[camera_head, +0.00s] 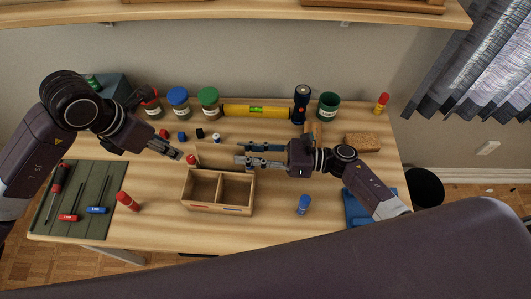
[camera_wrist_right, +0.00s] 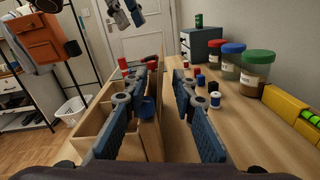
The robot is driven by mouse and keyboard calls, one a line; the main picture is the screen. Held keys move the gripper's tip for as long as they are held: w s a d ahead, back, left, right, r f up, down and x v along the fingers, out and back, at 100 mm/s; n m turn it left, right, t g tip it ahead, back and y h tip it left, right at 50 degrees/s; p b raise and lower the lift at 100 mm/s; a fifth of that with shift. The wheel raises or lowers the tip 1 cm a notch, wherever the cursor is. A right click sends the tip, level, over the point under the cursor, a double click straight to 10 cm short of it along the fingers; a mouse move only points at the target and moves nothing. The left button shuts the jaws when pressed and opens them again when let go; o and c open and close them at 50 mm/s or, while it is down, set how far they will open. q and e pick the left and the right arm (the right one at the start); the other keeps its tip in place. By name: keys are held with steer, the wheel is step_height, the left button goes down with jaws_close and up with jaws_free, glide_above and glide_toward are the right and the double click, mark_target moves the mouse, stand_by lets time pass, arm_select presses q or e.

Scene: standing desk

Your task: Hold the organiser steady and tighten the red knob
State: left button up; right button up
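The organiser (camera_head: 218,208) is a wooden box with two compartments, standing on the desk. In the right wrist view the organiser (camera_wrist_right: 92,128) is at left. A small red knob (camera_head: 191,159) shows near its back left corner. My left gripper (camera_head: 179,156) is just left of and above the knob, its fingers apart and empty. It also shows at the top of the right wrist view (camera_wrist_right: 125,14). My right gripper (camera_head: 238,155) is open behind the organiser, pointing left. In its wrist view the fingers (camera_wrist_right: 155,98) are on either side of the organiser's back panel; contact cannot be told.
Jars (camera_head: 209,97), a yellow level (camera_head: 257,111) and a flashlight (camera_head: 301,100) line the back. Small spools (camera_head: 200,134) lie before them. Screwdrivers rest on a green mat (camera_head: 93,174). A red cylinder (camera_head: 124,199) and blue cylinder (camera_head: 304,204) flank the organiser.

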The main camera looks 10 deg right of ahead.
mark_target(190, 158)
steer(key=shift+x, duration=1.85)
steer(key=shift+c, duration=0.5)
jaws_close()
arm_select(q)
steer(key=shift+o, duration=0.8)
steer(key=shift+w+d+r+n+g+y, duration=1.1)
steer(key=shift+w+d+r+g+y, duration=0.2)
steer(key=shift+d+r+y, duration=0.25)
step_height(190, 158, down, 12)
